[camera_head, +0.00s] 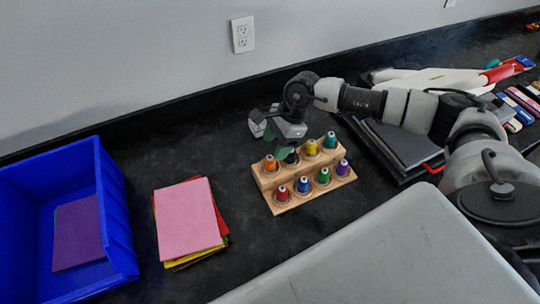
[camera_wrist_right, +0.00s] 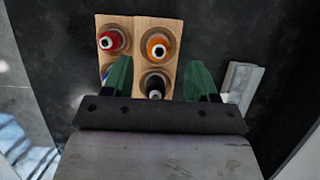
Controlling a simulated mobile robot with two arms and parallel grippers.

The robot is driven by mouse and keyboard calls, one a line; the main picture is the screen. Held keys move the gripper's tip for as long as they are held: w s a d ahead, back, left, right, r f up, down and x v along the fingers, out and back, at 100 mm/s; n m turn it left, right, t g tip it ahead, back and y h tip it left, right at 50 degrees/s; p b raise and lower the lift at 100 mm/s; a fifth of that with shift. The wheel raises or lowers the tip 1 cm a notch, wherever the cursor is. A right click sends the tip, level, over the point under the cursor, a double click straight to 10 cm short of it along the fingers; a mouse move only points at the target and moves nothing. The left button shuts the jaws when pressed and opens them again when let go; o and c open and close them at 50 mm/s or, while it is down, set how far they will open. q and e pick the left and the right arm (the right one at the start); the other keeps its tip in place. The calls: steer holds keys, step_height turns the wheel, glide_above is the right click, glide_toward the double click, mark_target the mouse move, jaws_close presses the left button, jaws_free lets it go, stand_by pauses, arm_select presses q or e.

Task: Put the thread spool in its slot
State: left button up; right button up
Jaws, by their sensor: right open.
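A light wooden rack (camera_head: 294,199) holds several thread spools in two stepped rows. The back row has an orange spool (camera_head: 269,162), a dark spool (camera_head: 291,158), a yellow spool (camera_head: 311,147) and a green one (camera_head: 330,140). The front row has red (camera_head: 282,193), blue (camera_head: 303,185), green (camera_head: 323,176) and purple (camera_head: 342,168) spools. My right gripper (camera_head: 278,143) is open at the rack's back edge. In the right wrist view, its green fingers (camera_wrist_right: 159,62) flank the black spool (camera_wrist_right: 154,84), with no clear contact. My left gripper is out of view.
A blue bin (camera_head: 118,220) with a purple sheet stands at the left. Stacked coloured paper (camera_head: 186,216) lies between bin and rack. Dark folders (camera_head: 400,148) lie right of the rack. A grey block (camera_wrist_right: 237,82) lies beside the rack in the wrist view.

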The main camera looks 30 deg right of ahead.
steer(key=b+v, duration=0.1)
steer(key=v, duration=0.5)
steer(key=shift+r, duration=0.35)
steer(key=shift+d+f, duration=0.1)
